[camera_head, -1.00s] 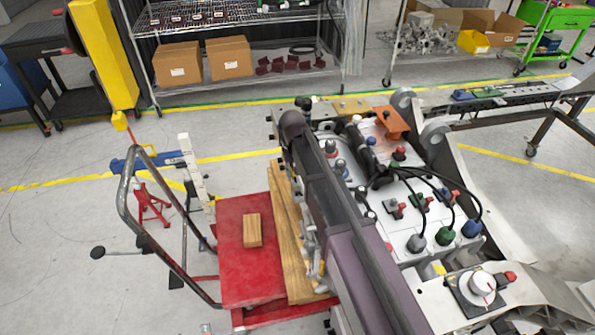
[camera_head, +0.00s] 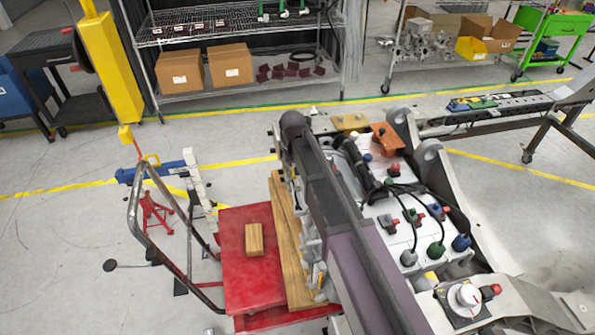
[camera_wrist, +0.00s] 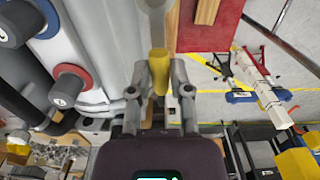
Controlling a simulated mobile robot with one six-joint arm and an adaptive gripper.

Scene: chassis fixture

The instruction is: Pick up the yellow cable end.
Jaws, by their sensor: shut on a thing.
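The yellow cable end (camera_wrist: 158,68) stands upright between the two fingers of my gripper (camera_wrist: 160,76) in the wrist view. The fingers are shut on its sides. Its lower part is partly hidden by the fingers and the gripper body. In the head view my arm runs across the middle, and I cannot make out the gripper or the held cable end clearly there.
The white chassis fixture carries a green plug (camera_head: 436,249), a blue plug (camera_head: 461,243) and a grey plug (camera_head: 408,257) with black cables. A red cart (camera_head: 245,270) with a wooden block (camera_head: 254,239) stands left of my arm.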

